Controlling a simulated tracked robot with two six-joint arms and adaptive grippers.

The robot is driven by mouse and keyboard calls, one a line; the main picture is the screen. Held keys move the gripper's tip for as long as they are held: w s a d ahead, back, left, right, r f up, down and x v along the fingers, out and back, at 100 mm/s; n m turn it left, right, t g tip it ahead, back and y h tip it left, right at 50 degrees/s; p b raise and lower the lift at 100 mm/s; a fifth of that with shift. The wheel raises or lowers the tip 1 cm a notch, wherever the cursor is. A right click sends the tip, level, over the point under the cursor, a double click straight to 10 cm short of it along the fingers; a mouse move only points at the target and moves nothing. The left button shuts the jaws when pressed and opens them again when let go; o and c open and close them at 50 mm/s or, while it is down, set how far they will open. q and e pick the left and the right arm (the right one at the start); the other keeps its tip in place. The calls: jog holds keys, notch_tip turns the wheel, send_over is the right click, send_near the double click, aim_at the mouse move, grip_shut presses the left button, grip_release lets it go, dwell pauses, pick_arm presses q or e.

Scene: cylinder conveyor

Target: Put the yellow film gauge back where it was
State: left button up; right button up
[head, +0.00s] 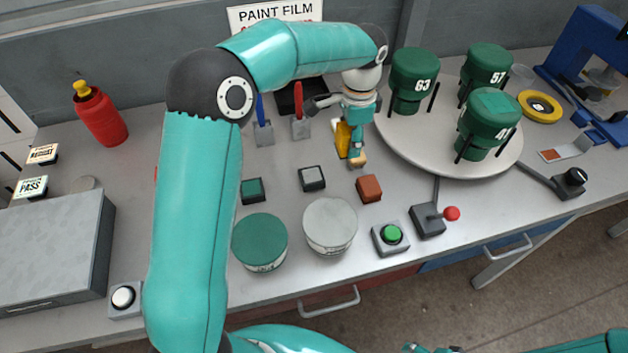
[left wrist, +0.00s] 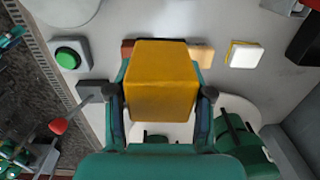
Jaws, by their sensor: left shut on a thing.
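The yellow film gauge (head: 343,138) is a yellow block held in my left gripper (head: 355,150), over the middle of the bench. In the left wrist view the gauge (left wrist: 162,80) sits between the two fingers and covers part of the bench behind it. Whether it touches the bench is hard to tell. A tan block (head: 358,161) shows just below the gripper; it also shows beside the gauge in the left wrist view (left wrist: 201,56). Of my right gripper, only small dark and teal parts (head: 430,349) seem to show at the bottom edge of the head view.
A red-brown block (head: 370,188), a white-topped block (head: 312,178) and a green-topped block (head: 252,190) stand nearby. Two cans, green (head: 260,242) and grey (head: 330,225), stand in front. A round turntable (head: 400,145) with green containers is at right. A joystick (head: 430,220) and green button (head: 391,235) are near the front.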

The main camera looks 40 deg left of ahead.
pick_arm(q)
jog(key=a+r+m+b, duration=0.4)
jog(key=m, duration=0.4)
notch_tip(320, 180, up, 4)
jog(key=r+m+b, duration=0.1)
jog(key=m+b, duration=0.3)
jog(key=m, duration=0.6)
send_over(312, 178)
notch_tip(312, 178, down, 14)
jog(key=b, duration=0.3)
jog(key=shift+w, duration=0.1)
jog(key=shift+f, duration=2.7)
jog(key=shift+f, duration=0.15)
jog(key=o, duration=1)
